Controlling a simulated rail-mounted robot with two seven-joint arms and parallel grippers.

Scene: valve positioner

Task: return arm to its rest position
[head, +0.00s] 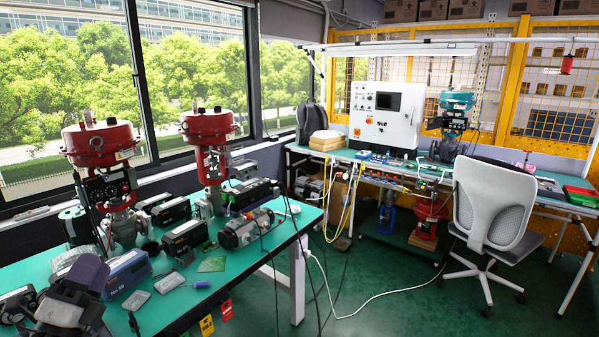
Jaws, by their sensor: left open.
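My left gripper (68,302) shows at the lower left corner, over the near end of the green-topped workbench (232,284). It is open, and I see nothing held in it. Two red-topped valve actuators stand upright on this bench: one at the left (98,143) and one farther back (208,124). A dark positioner (106,187) is mounted on the left one. A blue-grey box device (127,273) lies just right of my gripper. My right gripper is not in view.
Several grey positioner units, a green circuit board (212,265) and small parts crowd the bench. A grey office chair (492,205) stands by the back bench with a white control panel (386,115). A white cable (375,297) crosses the open green floor.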

